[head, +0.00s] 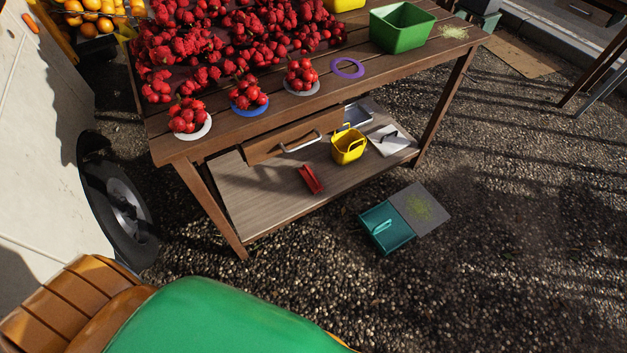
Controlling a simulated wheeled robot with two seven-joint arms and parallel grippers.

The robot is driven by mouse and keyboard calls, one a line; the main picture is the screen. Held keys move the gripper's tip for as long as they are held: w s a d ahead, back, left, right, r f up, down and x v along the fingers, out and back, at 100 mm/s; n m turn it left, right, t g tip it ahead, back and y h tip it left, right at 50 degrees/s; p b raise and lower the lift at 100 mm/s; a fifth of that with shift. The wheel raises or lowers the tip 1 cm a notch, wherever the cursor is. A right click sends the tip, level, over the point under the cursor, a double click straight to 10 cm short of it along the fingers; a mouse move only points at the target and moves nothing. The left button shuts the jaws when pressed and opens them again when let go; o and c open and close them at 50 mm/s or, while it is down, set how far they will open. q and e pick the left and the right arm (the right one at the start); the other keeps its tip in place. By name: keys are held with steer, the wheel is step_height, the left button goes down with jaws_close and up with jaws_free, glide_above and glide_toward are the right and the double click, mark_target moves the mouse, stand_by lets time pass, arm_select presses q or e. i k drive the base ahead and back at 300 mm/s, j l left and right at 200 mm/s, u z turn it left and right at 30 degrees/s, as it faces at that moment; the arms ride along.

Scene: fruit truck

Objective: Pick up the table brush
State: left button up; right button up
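A small red object (311,179), which looks like the table brush, lies on the lower shelf (262,194) of the wooden table, near the shelf's front edge. It is too small for me to make out bristles clearly. Nothing is touching it from above, and the shelf around it is bare. Neither of my grippers shows in the head view.
Above the shelf are a drawer (290,148) and the tabletop (415,69) with red fruit and a green bin (401,27). A yellow basket (348,147) stands right of the red object. A teal container (386,228) and grey mat (420,208) lie on the gravel.

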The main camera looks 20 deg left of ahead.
mark_target(312, 183)
steer(key=u, duration=0.7)
